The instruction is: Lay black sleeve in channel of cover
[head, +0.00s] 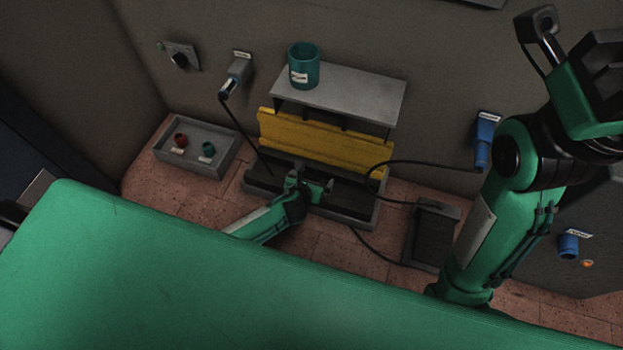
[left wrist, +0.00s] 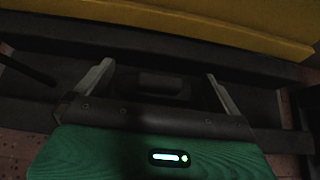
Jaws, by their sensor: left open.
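The yellow cover (head: 325,143) stands raised along the back of a dark, grey-rimmed channelled base (head: 355,205). In the left wrist view its yellow edge (left wrist: 200,22) crosses the top. My left gripper (head: 316,184) is over the middle of the base, in front of the cover. In the left wrist view my left gripper (left wrist: 160,72) has its two pale fingers well apart. A dark rounded piece (left wrist: 162,85) shows between them; it may be the black sleeve, but it is too dark to be sure or to tell whether anything touches it. My right gripper is not visible.
A grey shelf (head: 365,95) with a teal cup (head: 303,68) overhangs the cover. A grey tray (head: 218,164) with red and teal parts is left. A black cable (head: 245,130) reaches the base. A blue plug (head: 483,145) and dark box (head: 432,238) stand right.

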